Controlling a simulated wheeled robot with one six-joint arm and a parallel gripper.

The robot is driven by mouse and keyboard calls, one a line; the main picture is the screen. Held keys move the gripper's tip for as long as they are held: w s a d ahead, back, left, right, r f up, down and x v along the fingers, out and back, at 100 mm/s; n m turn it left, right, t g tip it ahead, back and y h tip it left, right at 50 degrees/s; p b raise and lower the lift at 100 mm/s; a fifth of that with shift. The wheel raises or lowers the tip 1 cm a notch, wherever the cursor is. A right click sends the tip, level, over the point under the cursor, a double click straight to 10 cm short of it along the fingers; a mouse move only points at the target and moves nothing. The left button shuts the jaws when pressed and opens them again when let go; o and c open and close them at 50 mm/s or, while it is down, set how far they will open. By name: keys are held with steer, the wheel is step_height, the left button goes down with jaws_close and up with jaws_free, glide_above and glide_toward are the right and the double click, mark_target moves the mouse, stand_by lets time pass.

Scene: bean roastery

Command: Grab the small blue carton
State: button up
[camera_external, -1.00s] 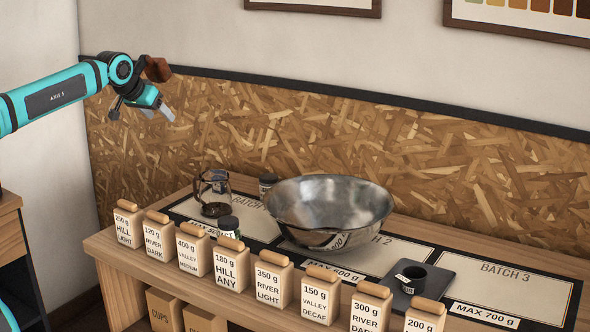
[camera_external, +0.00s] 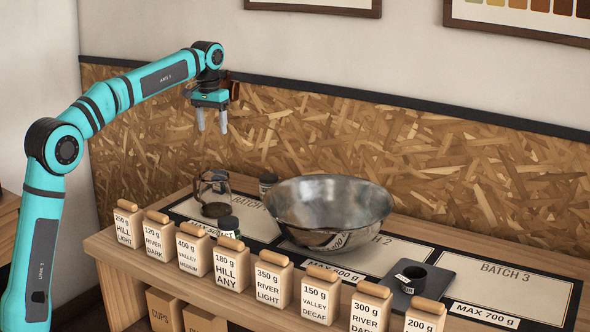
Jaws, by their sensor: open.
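I see no small blue carton in this view. The packets on the table are cream with tan rolled tops and printed labels, such as the 180 g HILL ANY packet (camera_external: 230,265) and the 350 g RIVER LIGHT packet (camera_external: 272,288). My gripper (camera_external: 212,130) is open and empty. It points down in the air, well above the left part of the table, in front of the chipboard wall and above the glass jug (camera_external: 213,194).
A large metal bowl (camera_external: 330,207) stands mid-table on the printed mat. A dark scale (camera_external: 440,281) with a small black cup (camera_external: 412,280) is to its right. A dark jar (camera_external: 228,229) stands near the jug. The packets line the front edge. The BATCH 3 field (camera_external: 520,283) is mostly clear.

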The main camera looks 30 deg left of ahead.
steer(key=shift+g, duration=0.4)
steer(key=f, duration=0.6)
steer(key=w+f, duration=0.1)
steer(key=f, duration=1.1)
steer(key=shift+w+f, duration=0.35)
steer(key=shift+w, duration=0.05)
steer(key=shift+c, duration=0.4)
steer(key=c, duration=1)
